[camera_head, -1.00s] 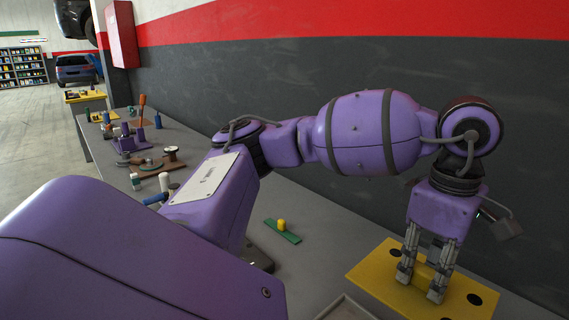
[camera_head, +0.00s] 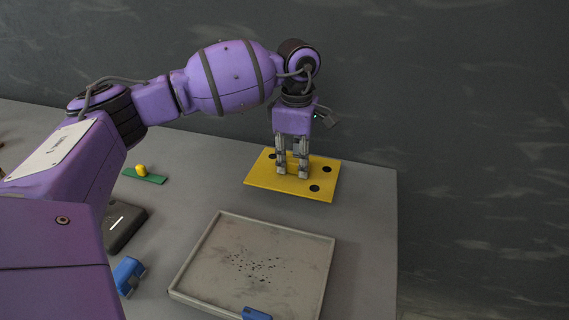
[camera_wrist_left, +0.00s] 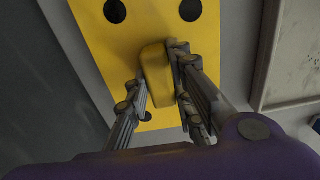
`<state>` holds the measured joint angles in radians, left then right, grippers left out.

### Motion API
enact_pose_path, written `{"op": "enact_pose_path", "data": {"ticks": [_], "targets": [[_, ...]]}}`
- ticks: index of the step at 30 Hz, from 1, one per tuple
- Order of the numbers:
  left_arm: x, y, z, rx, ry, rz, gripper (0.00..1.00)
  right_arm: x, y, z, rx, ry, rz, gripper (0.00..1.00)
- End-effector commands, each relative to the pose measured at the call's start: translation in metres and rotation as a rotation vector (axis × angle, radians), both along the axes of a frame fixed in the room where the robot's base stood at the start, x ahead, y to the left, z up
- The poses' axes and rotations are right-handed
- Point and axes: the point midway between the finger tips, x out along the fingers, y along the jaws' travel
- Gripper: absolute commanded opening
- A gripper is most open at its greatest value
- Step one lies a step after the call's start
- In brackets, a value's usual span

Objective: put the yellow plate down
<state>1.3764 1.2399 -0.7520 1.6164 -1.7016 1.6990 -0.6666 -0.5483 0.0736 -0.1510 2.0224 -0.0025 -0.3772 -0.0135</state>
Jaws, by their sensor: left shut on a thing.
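The yellow plate (camera_head: 262,179) is a flat rectangle with dark round holes near its corners and a raised yellow block in its middle. It is over the far right part of the grey table, close to the wall. My left gripper (camera_head: 293,173) points down and is shut on the block. The block also shows between the fingers in the left wrist view (camera_wrist_left: 155,72). I cannot tell for sure whether the plate touches the table. My right gripper is not in view.
A shallow grey tray (camera_head: 211,223) with dark specks lies in front of the plate, with a blue thing (camera_head: 257,313) at its near edge. A green strip with a yellow knob (camera_head: 141,170), a dark box (camera_head: 124,228) and a blue part (camera_head: 128,275) lie left. The grey wall is behind.

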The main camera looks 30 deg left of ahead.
Motion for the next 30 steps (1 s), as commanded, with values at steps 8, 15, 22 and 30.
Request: {"op": "enact_pose_path", "data": {"ticks": [8,15,22,30], "targets": [[0.008,0.002,-0.022,0.001,0.001,0.000,0.00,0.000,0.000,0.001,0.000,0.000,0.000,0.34],[0.009,0.002,-0.039,0.000,-0.004,0.000,0.00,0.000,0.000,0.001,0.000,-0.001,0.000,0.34],[0.008,0.002,-0.042,0.001,-0.002,0.001,0.00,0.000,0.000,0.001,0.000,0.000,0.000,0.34],[0.008,0.002,-0.044,0.000,-0.001,0.001,0.40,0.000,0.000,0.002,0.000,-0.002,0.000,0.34]]}}
